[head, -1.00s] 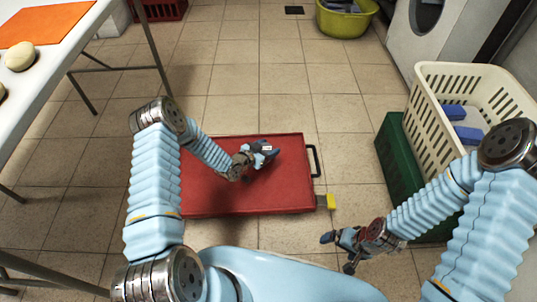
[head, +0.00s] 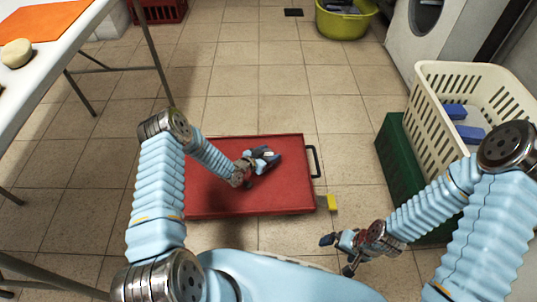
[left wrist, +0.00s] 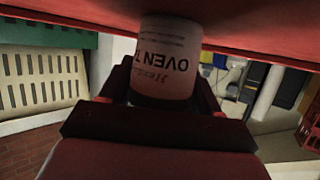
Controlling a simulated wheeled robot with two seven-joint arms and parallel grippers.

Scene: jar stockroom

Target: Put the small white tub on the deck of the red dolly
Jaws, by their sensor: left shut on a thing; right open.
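The small white tub (left wrist: 168,62) has dark lettering that reads "OVEN 7" and appears upside down in the left wrist view. In the head view only a small pale bit of it (head: 268,154) shows between the fingers. My left gripper (head: 266,159) is shut on the tub, over the right half of the red dolly's deck (head: 230,195). In the left wrist view the tub's end meets the red deck (left wrist: 250,30); I cannot tell whether they touch. My right gripper (head: 338,254) is open and empty above the floor, right of the dolly's near corner.
The dolly has a black handle (head: 315,161) on its right, and a yellow thing (head: 331,202) beside its near right corner. A green crate (head: 395,155) and cream basket (head: 430,110) stand right. A white table (head: 60,55) is left. The deck around my gripper looks clear.

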